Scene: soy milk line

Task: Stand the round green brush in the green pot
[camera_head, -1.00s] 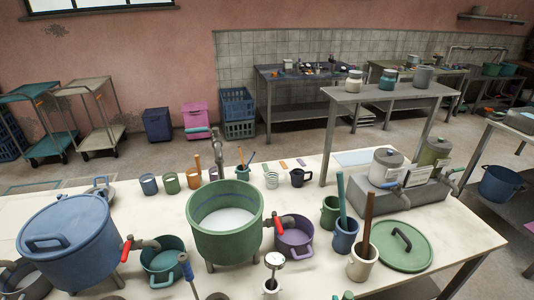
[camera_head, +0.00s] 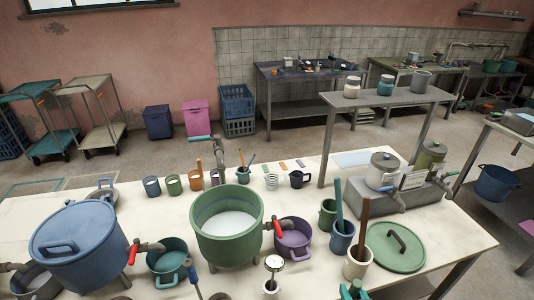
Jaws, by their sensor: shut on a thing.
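My gripper (camera_head: 355,291) shows only as a small teal-green shape at the bottom edge, in front of the white pot. It is shut on the round green brush, of which little can be told apart; its head is out of view. The small green pot (camera_head: 327,213) stands upright on the pale table, behind and a little left of my gripper. No tool stands up from it. It is apart from my gripper, with the blue and white pots between them.
The blue pot (camera_head: 341,243) holds a teal stick and the white pot (camera_head: 356,266) a brown one, both standing tall near the green pot. A green lid (camera_head: 394,258) lies to the right. A large green vat (camera_head: 228,241) and a purple pot (camera_head: 294,246) stand left.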

